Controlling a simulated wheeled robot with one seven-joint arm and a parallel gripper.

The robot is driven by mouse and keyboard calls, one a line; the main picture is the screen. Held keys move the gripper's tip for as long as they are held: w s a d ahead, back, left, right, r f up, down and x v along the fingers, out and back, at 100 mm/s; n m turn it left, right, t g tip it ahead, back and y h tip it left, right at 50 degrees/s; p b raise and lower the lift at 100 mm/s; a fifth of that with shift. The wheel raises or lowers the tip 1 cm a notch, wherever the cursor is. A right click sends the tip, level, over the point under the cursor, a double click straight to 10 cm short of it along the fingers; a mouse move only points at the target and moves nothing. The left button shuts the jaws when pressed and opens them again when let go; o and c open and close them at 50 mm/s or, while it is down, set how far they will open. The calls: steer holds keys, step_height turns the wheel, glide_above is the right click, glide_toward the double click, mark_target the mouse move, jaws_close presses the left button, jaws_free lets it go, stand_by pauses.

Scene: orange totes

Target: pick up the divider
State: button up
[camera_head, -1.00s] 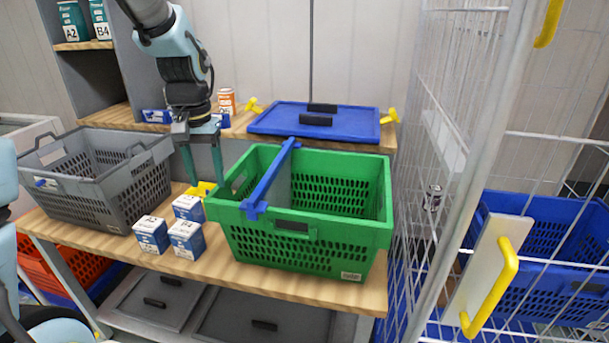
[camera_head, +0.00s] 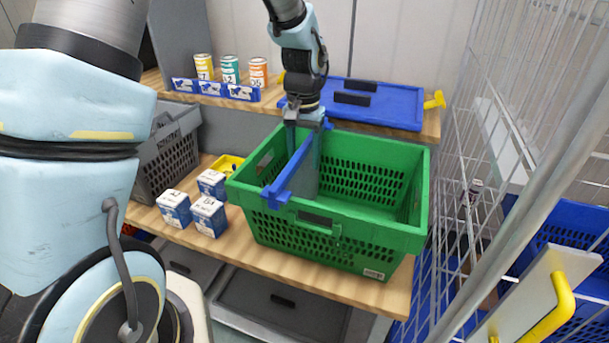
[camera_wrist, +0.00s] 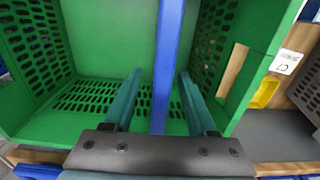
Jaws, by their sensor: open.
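The divider (camera_head: 291,172) is a blue-topped panel standing across the green crate (camera_head: 345,238), its blue bar running from the near rim to the far rim. My gripper (camera_head: 303,152) is over the far part of the crate, pointing down at the bar. In the wrist view the blue bar of the divider (camera_wrist: 167,45) runs between the two teal fingers of my gripper (camera_wrist: 160,76). The fingers are open, one on each side, with a visible gap to the bar. The far end of the bar is partly hidden by my gripper in the head view.
A grey crate (camera_head: 166,160) stands left of the green crate. Small blue and white boxes (camera_head: 208,215) and a yellow bin (camera_head: 226,163) lie between them. A blue lid (camera_head: 375,106) and several cans (camera_head: 230,69) are on the shelf behind. A white wire cage (camera_head: 480,150) stands on the right.

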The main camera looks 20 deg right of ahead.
mark_target(303, 173)
steer(key=shift+a+f+p, duration=0.1)
steer(key=shift+f+p, duration=0.95)
steer(key=shift+f, duration=1.45)
jaws_close()
